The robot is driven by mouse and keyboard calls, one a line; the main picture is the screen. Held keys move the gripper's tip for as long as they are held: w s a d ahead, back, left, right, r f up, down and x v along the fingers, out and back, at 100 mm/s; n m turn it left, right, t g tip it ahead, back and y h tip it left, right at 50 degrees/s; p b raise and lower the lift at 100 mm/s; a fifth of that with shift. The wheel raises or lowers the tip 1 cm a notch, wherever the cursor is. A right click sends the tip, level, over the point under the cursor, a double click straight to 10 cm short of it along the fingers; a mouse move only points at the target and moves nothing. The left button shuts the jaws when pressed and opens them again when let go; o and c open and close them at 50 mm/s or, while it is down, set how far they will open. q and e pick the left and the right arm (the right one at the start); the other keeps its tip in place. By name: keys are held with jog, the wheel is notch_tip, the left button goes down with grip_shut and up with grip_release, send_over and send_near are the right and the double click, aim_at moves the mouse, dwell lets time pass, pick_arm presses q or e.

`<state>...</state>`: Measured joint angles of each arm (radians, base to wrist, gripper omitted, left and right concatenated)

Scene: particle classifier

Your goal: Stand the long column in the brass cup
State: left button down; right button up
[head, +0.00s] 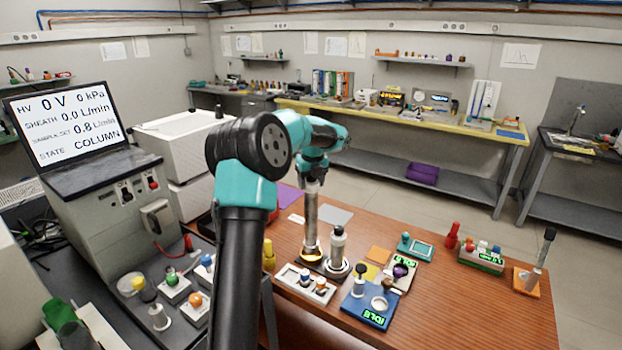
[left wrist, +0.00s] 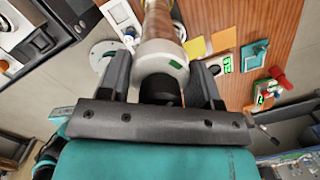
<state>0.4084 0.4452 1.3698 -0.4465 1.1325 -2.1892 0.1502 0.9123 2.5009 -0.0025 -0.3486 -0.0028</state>
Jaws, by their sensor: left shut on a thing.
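The long column (head: 311,222) is a tall, shiny metal cylinder, held roughly upright over the wooden table. My left gripper (head: 314,178) is shut on its top end. In the left wrist view, the column's pale collar with a green mark (left wrist: 163,60) sits between the two fingers of the gripper (left wrist: 162,88). The column's lower end meets a brassy round base, seemingly the brass cup (head: 312,255). I cannot tell whether its foot is fully seated there. The left wrist view hides the foot. My right gripper is not in view.
A shorter metal cylinder (head: 336,246) stands close at the right of the column. A white tray (head: 292,279) with small knobs lies in front. A blue device (head: 374,312) stands front right. A tilted rod (head: 539,262) stands at the far right; bare table lies before it.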

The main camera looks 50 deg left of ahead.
aim_at(311, 193)
pick_arm(q)
jog(key=shift+f, duration=0.3)
jog(key=shift+f, duration=2.05)
jog(key=shift+c, duration=1.6)
grip_release()
jog(key=r, duration=0.4)
jog(key=d+r, duration=0.1)
jog(key=r, duration=0.7)
jog(key=shift+s+d, duration=0.15)
jog(key=shift+s, duration=0.15)
